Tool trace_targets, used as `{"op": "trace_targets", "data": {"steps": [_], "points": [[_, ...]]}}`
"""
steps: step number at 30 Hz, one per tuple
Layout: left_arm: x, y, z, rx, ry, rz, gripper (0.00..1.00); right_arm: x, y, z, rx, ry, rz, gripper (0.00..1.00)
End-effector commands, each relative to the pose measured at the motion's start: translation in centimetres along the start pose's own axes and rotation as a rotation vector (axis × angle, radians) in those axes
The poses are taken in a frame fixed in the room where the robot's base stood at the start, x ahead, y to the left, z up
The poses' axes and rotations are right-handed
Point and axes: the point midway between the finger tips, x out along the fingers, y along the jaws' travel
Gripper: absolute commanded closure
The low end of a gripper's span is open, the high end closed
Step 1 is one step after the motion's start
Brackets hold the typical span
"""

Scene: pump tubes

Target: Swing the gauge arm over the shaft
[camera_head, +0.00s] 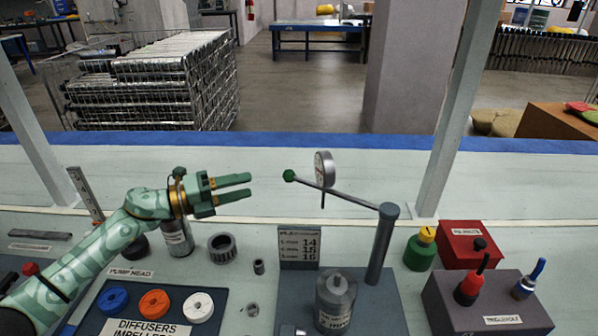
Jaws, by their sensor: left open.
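The gauge arm (350,197) is a thin grey rod reaching left from the top of a dark upright post (381,245). A green ball knob (289,175) is on its left end, and a round dial gauge (324,169) is mounted along it. The shaft is probably the grey cylinder piece (335,297) standing on the grey plate (375,315) in front; I cannot tell for sure. My left gripper (250,186) is open and empty, its fingers pointing right, just left of the green knob and apart from it. My right gripper is not in view.
A dark tray (225,302) holds blue, orange and white rings. A small sign (299,247) stands left of the post. A green bottle with yellow cap (420,249), a red box (468,243) and a dark tool block (480,305) are at right. A grey toothed ring (222,248) lies below the gripper.

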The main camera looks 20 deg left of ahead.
Motion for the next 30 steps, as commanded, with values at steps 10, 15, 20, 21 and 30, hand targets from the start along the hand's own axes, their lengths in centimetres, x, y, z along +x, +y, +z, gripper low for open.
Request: {"op": "trace_targets", "data": {"steps": [10,15,20,21,30], "points": [[8.9,0.3,-0.1,-0.003,0.001,-0.002,0.51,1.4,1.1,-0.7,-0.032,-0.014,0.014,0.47],[11.9,0.3,-0.1,-0.003,0.001,-0.001,0.51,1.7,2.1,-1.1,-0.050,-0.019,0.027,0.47],[13.2,0.1,0.0,-0.001,-0.001,0.000,0.51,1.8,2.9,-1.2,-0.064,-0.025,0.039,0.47],[13.4,0.1,0.0,-0.002,-0.001,0.000,0.51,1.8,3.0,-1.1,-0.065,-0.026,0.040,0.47],[13.5,0.0,0.0,-0.001,-0.001,0.000,0.60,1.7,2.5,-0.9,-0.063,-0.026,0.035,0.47]]}}
